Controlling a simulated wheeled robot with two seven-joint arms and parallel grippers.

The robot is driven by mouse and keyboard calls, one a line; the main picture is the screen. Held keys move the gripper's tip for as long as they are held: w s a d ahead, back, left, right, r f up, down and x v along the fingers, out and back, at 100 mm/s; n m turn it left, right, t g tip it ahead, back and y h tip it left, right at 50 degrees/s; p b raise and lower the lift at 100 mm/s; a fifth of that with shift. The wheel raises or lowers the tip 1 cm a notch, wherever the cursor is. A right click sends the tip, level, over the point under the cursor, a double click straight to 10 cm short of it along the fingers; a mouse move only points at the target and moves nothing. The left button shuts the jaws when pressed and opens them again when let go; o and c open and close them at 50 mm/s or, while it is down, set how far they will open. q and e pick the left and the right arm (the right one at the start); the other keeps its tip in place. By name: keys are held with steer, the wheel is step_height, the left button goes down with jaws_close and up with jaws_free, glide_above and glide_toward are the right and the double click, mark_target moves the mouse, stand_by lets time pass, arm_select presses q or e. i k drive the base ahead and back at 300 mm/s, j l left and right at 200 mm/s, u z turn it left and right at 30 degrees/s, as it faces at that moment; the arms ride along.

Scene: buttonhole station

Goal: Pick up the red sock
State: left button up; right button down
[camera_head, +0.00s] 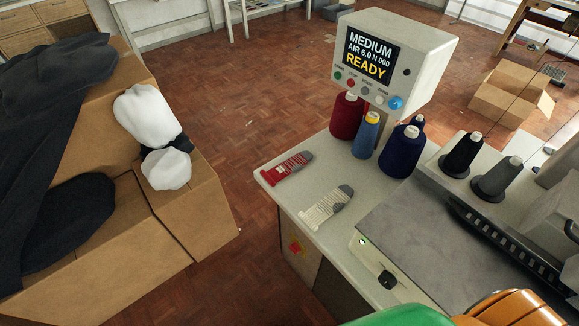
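The red sock (287,168) lies flat near the far left edge of the pale work table (322,160). It is red with a grey end pointing to the upper right. A cream sock (327,207), also with a grey end, lies a little nearer, apart from the red one. Neither of my grippers shows in the view, and nothing touches the red sock.
A control box (390,62) reading READY stands behind several thread cones, such as the dark red cone (346,117). A machine plate (435,245) is at the right. Cardboard boxes (190,210) with dark cloth stand at the left. Green and orange shapes cover the bottom edge.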

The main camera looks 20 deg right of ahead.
mark_target(294, 164)
steer(key=i+j+z, duration=0.2)
steer(key=z, duration=0.2)
steer(key=i+j+z, duration=0.15)
steer(key=j+z, duration=0.25)
steer(key=i+j+z, duration=0.1)
steer(key=j+z, duration=0.15)
steer(key=z, duration=0.15)
steer(key=j+z, duration=0.4)
steer(key=i+l, duration=0.05)
